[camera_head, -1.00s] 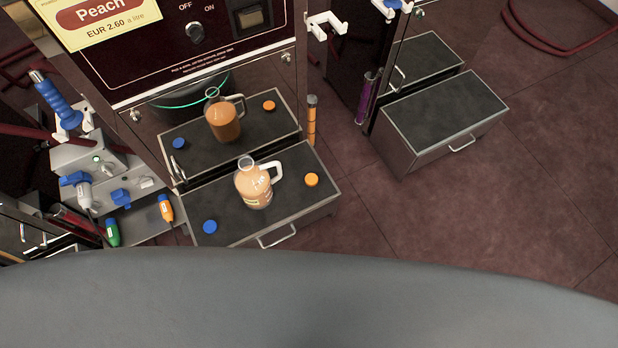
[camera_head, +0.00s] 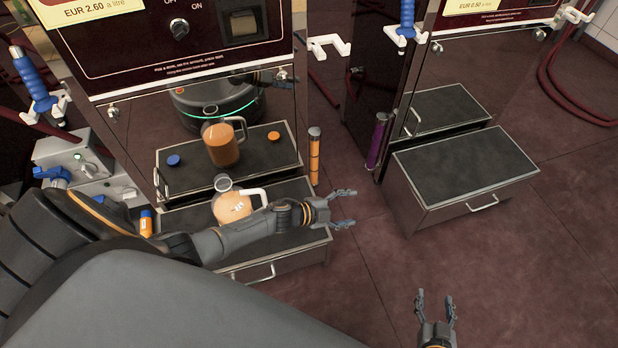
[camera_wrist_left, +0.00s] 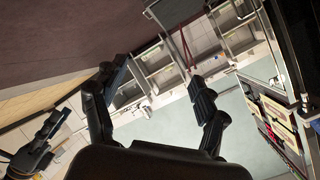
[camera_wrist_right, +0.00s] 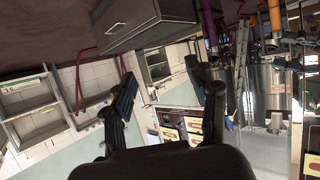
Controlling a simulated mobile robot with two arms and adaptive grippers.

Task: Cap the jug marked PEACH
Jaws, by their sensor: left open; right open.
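The jug (camera_head: 233,208), clear with a white handle and peach-coloured contents, stands on the dark-topped stand (camera_head: 300,190) under the left machine. Its neck looks open; its label is not readable now. My left arm crosses in front of its lower part. The real blue and orange caps are hidden behind that arm. Reflections of the jug (camera_head: 223,150), blue cap (camera_head: 173,160) and orange cap (camera_head: 273,135) show in the machine's shiny front. My left gripper (camera_head: 350,208) is open and empty, right of the jug, past the stand's right end. My right gripper (camera_head: 435,296) is open and empty, lower right.
The left machine carries a yellow price sign (camera_head: 90,9). An orange tube (camera_head: 314,157) stands by its right corner. A second dark-topped stand (camera_head: 465,170) is at the right, with a purple tube (camera_head: 377,140) beside it. Bare floor (camera_head: 520,265) lies at the lower right.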

